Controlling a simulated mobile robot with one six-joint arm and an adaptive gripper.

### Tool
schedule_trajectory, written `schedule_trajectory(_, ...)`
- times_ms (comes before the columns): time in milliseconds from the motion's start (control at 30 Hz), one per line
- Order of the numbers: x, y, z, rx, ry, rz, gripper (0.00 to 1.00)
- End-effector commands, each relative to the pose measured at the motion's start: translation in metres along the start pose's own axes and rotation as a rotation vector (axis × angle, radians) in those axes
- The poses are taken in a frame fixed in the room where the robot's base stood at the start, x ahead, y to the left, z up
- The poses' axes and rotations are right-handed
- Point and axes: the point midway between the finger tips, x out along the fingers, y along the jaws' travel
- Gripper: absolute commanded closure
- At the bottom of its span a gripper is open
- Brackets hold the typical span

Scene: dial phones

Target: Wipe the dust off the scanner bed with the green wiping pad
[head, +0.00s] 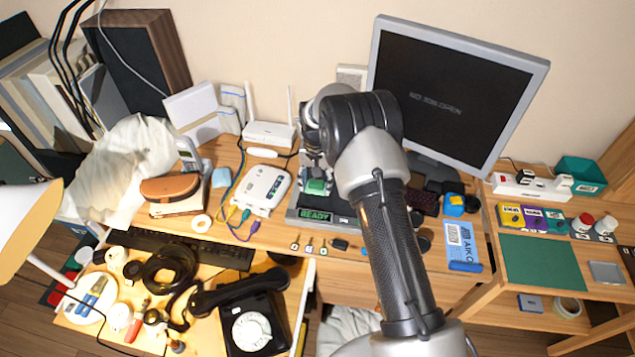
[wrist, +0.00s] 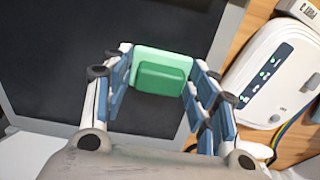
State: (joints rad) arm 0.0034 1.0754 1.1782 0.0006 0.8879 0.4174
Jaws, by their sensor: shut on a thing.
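The green wiping pad (wrist: 162,75) is held between the two fingers of my gripper (wrist: 161,68) in the wrist view. In the head view the pad (head: 317,186) shows below my gripper (head: 316,176), over the rear part of the scanner. The scanner bed (wrist: 55,60) is a dark flat panel in a grey frame, with a green READY display (head: 314,216) at its front in the head view. My arm hides much of its right side. I cannot tell whether the pad touches the bed. No dust is clear on the visible panel.
A white router box (wrist: 268,75) with cables stands just left of the scanner in the head view (head: 264,188). The monitor (head: 450,90) stands behind to the right. Small items (head: 308,245) lie along the desk's front edge. A blue-white packet (head: 462,245) lies right of my arm.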

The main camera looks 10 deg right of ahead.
Motion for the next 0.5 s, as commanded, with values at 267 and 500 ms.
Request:
schedule_trajectory(267,-0.025,0.000,0.000,0.000,0.001,0.000,0.66)
schedule_trajectory(500,-0.049,0.000,0.000,0.000,0.001,0.000,0.66)
